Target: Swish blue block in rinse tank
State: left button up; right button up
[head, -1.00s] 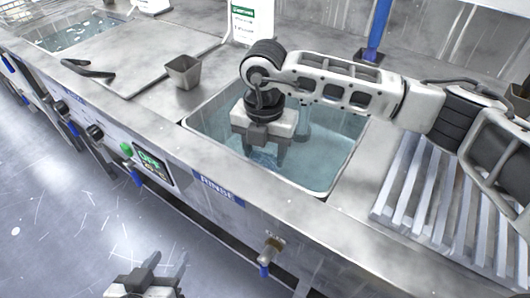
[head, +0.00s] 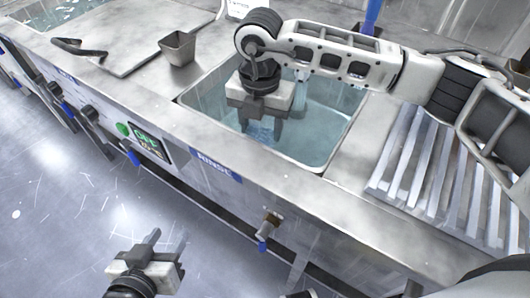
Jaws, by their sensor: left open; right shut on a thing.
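The rinse tank (head: 325,158) is a rectangular basin of clear bluish water set into the steel counter, above a blue RINSE label (head: 217,167). My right gripper (head: 260,126) points down into the tank near its left end, with its fingers at or in the water. It is shut on a bluish thing between the fingertips, likely the blue block; its outline is hard to make out against the water. My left gripper (head: 167,240) is open and empty, low in the picture over the floor, in front of the counter and away from the tank.
A slatted metal rack (head: 405,165) lies right of the tank. A small grey cup (head: 178,48) and a black handle (head: 78,48) are to the left. A second water tank (head: 62,12) is at the far left. A valve (head: 268,226) juts from the counter front.

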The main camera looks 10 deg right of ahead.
jog(key=shift+f, duration=0.4)
jog(key=shift+r, duration=0.1)
jog(key=shift+r+p, duration=0.7)
jog(key=shift+r, duration=0.4)
jog(key=shift+f+b, duration=0.95)
jog(key=shift+f, duration=0.25)
